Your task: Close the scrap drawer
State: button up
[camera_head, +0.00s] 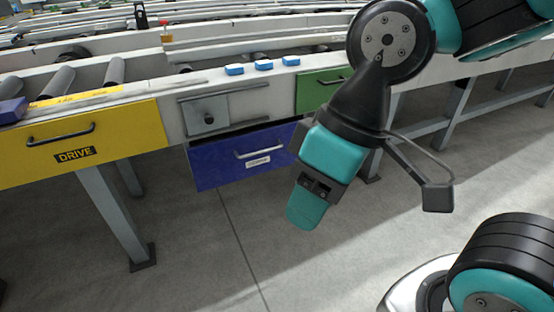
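A blue drawer (222,167) with a pale bar handle (259,152) and a small white label is in the middle of the head view, low under the table. The label is too small to read, so I cannot tell for sure that this is the scrap drawer. A dark gap shows above its front, and it looks pulled out. My gripper (306,204) points down just right of the blue drawer, and covers its right end in the picture. I see no clear gap between the fingers and cannot tell whether they are open. Nothing shows in them.
A green drawer (313,93) is right of a grey panel (217,111) with a knob. Several small blue blocks lie on the table edge above. Table legs (113,212) stand on open grey floor.

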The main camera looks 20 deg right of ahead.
aim_at(220, 159)
jog(key=k, duration=0.15)
jog(key=u, duration=1.15)
jog(key=i, duration=0.8)
jog(key=z, duration=1.65)
